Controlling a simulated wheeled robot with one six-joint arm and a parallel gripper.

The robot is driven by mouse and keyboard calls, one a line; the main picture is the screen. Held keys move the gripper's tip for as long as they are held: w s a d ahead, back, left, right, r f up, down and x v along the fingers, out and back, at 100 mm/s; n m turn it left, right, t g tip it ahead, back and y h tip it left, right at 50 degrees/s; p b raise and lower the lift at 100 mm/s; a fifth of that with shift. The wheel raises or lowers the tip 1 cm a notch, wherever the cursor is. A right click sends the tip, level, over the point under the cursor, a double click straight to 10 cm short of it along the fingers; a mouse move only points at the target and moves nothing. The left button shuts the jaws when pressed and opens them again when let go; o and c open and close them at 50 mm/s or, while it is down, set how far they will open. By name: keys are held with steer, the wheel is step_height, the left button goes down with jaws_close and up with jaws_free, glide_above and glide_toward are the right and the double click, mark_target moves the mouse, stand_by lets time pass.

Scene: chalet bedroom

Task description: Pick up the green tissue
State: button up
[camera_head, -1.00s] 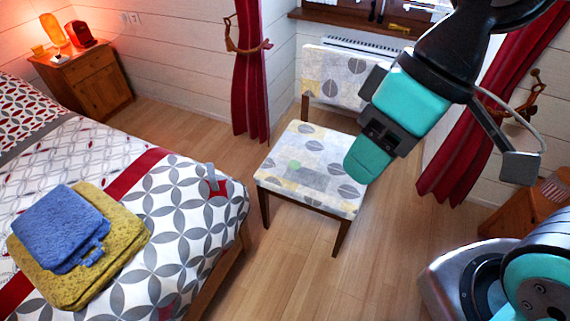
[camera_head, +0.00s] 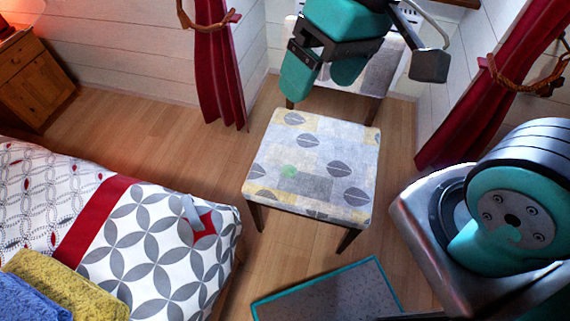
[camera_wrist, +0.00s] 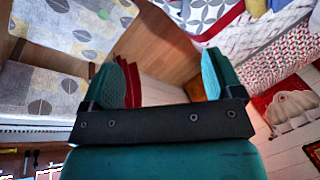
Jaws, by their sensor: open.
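The green tissue (camera_head: 289,171) is a small pale green patch on the patterned seat of the chair (camera_head: 318,145), left of the seat's middle. In the wrist view a small green spot (camera_wrist: 103,14), likely the same tissue, lies on the patterned seat (camera_wrist: 75,25) at the top left. My gripper (camera_head: 324,84) is open and empty, with its two teal fingers apart. In the head view it shows in front of the chair's backrest, above and apart from the tissue.
A bed (camera_head: 140,240) with blue (camera_head: 30,300) and yellow towels (camera_head: 68,287) stands left of the chair. A grey mat with a teal edge (camera_head: 330,293) lies in front. Red curtains (camera_head: 218,75) hang behind on both sides. Wooden floor is clear between bed and chair.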

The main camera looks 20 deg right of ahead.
steer(key=w+d+f+m+h+b, duration=0.1)
steer(key=w+f+m+b, duration=0.45)
steer(key=f, duration=0.45)
steer(key=w+f+m+h+b, duration=0.1)
steer(key=w+f+m+b, duration=0.35)
steer(key=w+f, duration=0.4)
steer(key=m+h+b, duration=0.2)
steer(key=m+b, duration=0.7)
steer(key=b, duration=0.2)
glide_above(289, 167)
steer(key=f, duration=3.1)
steer(key=shift+s+f, duration=0.25)
steer(key=shift+w+f+b, duration=0.15)
steer(key=shift+f+b, duration=0.85)
steer(key=shift+f, duration=2.15)
steer(key=shift+r, duration=0.1)
steer(key=c, duration=1)
